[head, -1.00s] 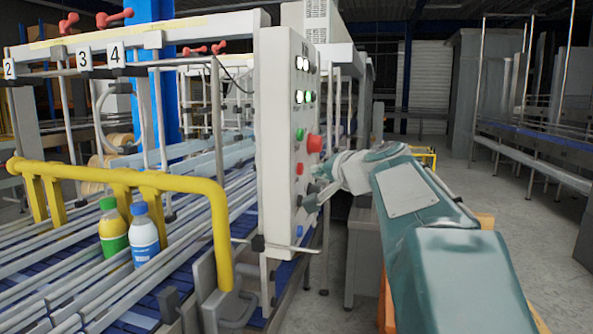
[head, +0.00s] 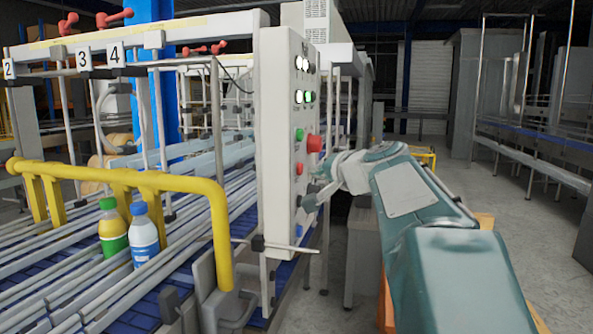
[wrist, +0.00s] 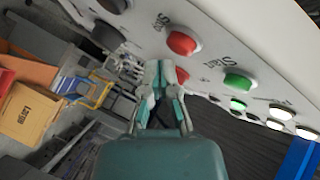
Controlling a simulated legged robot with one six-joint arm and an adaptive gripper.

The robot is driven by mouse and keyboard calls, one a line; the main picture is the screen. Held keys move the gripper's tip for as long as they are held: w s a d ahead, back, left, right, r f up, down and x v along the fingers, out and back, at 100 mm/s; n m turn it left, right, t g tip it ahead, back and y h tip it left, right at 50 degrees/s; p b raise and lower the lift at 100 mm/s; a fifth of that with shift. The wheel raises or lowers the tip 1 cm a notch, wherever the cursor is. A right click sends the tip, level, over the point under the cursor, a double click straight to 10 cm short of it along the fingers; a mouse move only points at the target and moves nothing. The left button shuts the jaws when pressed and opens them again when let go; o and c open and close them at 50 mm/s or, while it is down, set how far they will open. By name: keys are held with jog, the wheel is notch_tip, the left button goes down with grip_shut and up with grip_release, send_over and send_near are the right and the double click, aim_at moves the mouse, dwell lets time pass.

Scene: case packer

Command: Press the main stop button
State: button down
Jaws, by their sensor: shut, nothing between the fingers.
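The control panel (head: 280,190) stands upright left of my arm. It carries a large protruding red button (head: 314,143), a smaller red button (head: 299,168) and a green button (head: 300,134). In the wrist view, a red button (wrist: 183,41) beside a "Stop" label is in plain sight. Another red button (wrist: 182,75) is partly hidden behind my gripper, and a green button (wrist: 238,83) lies to the right by a "Start" label. My gripper (wrist: 161,80) is shut and empty, close to the panel face. I cannot tell whether it touches. In the head view, my gripper (head: 312,190) is below the large red button.
Dark knobs (wrist: 107,36) sit on the panel near the gripper. Lit white lamps (wrist: 281,112) are further along it. A yellow rail (head: 150,180) and two bottles (head: 144,236) on the conveyor are left of the panel. Open floor (head: 500,210) is on the right.

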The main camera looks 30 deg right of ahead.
jog(key=shift+w+a, duration=0.25)
jog(key=shift+w+a, duration=0.3)
jog(key=shift+w, duration=0.1)
dwell(0.9)
dwell(0.4)
jog(key=shift+s+d, duration=0.55)
jog(key=shift+s, duration=0.15)
jog(key=s+d, duration=0.3)
jog(key=s, duration=0.1)
jog(key=shift+d, duration=0.15)
jog(key=shift+w, duration=0.1)
dwell(0.7)
